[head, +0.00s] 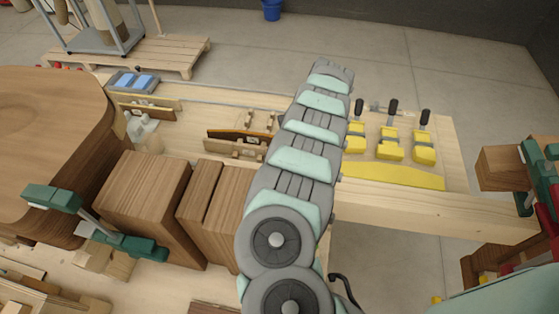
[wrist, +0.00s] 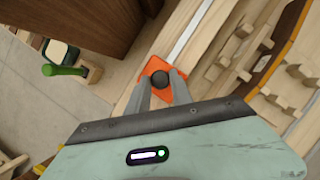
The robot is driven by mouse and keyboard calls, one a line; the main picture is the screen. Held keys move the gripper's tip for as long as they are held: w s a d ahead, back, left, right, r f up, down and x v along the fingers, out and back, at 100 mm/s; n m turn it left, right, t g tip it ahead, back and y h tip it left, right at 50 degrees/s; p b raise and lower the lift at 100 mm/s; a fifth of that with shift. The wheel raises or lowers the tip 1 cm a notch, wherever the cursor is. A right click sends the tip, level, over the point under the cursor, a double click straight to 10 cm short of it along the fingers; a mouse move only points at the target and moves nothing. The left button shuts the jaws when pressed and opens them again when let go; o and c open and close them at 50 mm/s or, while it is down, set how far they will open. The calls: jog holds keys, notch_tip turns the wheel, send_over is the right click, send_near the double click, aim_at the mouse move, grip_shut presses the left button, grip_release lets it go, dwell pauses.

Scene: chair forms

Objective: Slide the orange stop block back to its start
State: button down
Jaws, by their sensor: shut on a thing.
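The orange stop block (wrist: 153,67) shows in the wrist view as a small flat orange plate with a round dark knob (wrist: 159,78) on top. My gripper (wrist: 160,83) is shut on the knob, with one grey finger on each side of it. The block sits at the near end of the visible part of a pale metal strip (wrist: 190,32) on the light wood bench. The fingers and knob cover part of the block. In the head view, I cannot make out the block or my fingertips; my arm crosses the bench there.
Wooden racks (wrist: 235,50) stand right of the strip in the wrist view. A dark brown wooden block (wrist: 100,25) and a green-handled tool (wrist: 62,68) are at left. In the head view, yellow clamps (head: 390,145) with black handles stand right of my arm, and brown forms (head: 145,195) stand left.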

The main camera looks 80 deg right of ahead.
jog(key=shift+s, duration=0.25)
jog(key=c, duration=1.1)
grip_release()
jog(key=b+v, duration=0.2)
jog(key=v, duration=0.8)
jog(key=shift+s+d+r+b, duration=0.1)
jog(key=shift+r+b, duration=0.25)
jog(key=shift+r, duration=0.05)
